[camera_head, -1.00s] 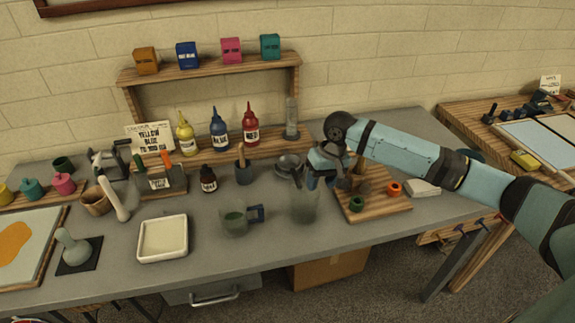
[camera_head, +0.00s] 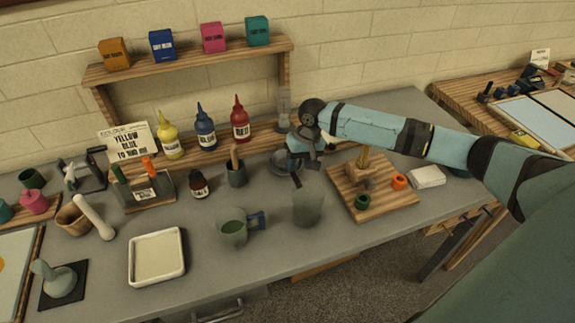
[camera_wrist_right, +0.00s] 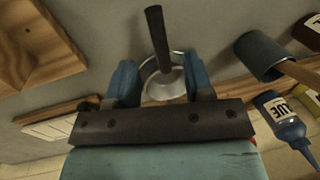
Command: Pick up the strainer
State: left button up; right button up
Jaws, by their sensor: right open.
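The strainer is a grey metal bowl (camera_head: 279,162) with a dark handle, on the table behind the tall clear beaker (camera_head: 308,207). My right gripper (camera_head: 301,172) is over it and hides part of it. In the right wrist view, the strainer's dark handle (camera_wrist_right: 157,38) points up between the two blue fingers of my right gripper (camera_wrist_right: 160,80), and its pale round bowl (camera_wrist_right: 166,84) shows behind. The fingers are apart, on either side of the handle. I cannot tell how far they are from it in depth. My left gripper is out of view.
A green-filled jug (camera_head: 233,230) is in front. The wooden shelf (camera_head: 187,63) and dye bottles stand behind.

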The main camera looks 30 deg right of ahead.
aim_at(296, 177)
jog(key=shift+s+a+f+p, duration=0.15)
jog(key=shift+a+f, duration=0.2)
jog(key=shift+f, duration=1.15)
jog(key=shift+w+a+f+p, duration=0.15)
jog(key=shift+a+f, duration=0.15)
jog(key=shift+f, duration=1.2)
jog(key=shift+s, duration=0.1)
grip_shut()
